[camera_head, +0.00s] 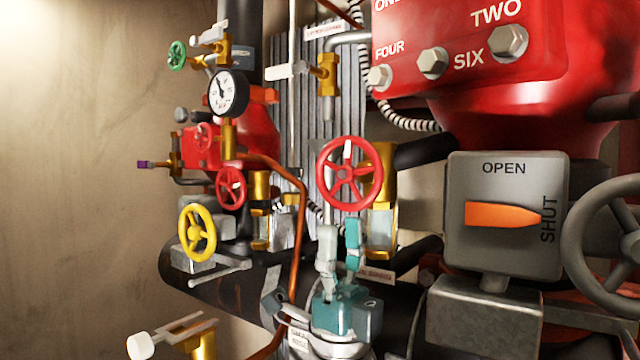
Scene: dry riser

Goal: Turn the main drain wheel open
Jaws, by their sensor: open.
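No wheel carries a label that I can read as main drain. The largest red handwheel (349,173) is in the middle, on a brass valve (382,190), with a pale mark near the top of its rim. My gripper (340,232) is teal and pale, just below this wheel, its fingers pointing up. The fingers are apart and nothing shows between them. I cannot tell whether they touch the wheel or how far they are from it in depth. A smaller red wheel (231,187) and a yellow wheel (197,232) are to the left.
An indicator box (508,220) reads OPEN and SHUT, with an orange pointer. A big grey handwheel (573,240) is at the right edge. A pressure gauge (228,93), a green wheel (177,56) and a copper pipe (301,230) crowd the left. Bare wall fills the far left.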

